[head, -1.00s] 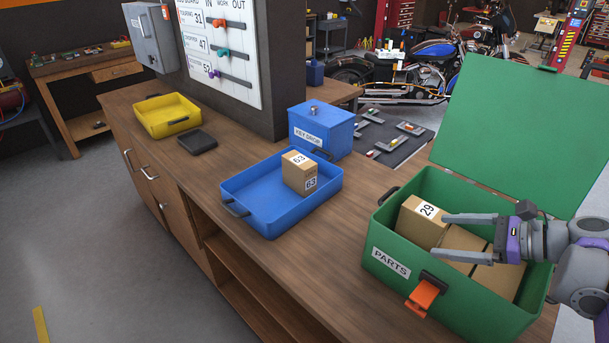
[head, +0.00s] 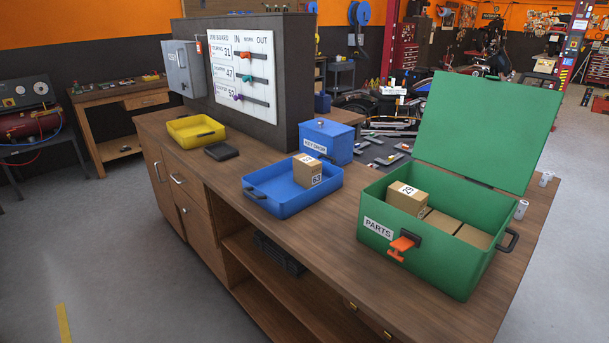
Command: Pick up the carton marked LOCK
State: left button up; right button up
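No carton that I can see reads LOCK. An open green box labelled PARTS (head: 440,262) stands on the wooden counter with its lid raised. Inside it, a brown carton marked 29 (head: 407,199) sits at the left, higher than the other brown cartons (head: 442,224) beside it, whose visible tops are plain. Another brown carton marked 63 (head: 307,171) stands in the blue tray (head: 280,206). Neither of my grippers is in view.
A blue KEY DROP box (head: 330,142), a black flat tray (head: 221,152) and a yellow tray (head: 196,130) stand farther back on the counter (head: 330,240). A job board (head: 243,78) rises behind. Floor at left is clear.

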aim_at(307, 170)
jog(key=i+j, duration=0.25)
jog(key=j, duration=0.15)
jog(key=i+j, duration=0.2)
jog(key=j, duration=0.15)
jog(key=i+j, duration=0.25)
jog(key=j, duration=0.15)
jog(key=i+j, duration=0.25)
jog(key=j, duration=0.15)
jog(key=i+j, duration=0.2)
jog(key=j, duration=0.2)
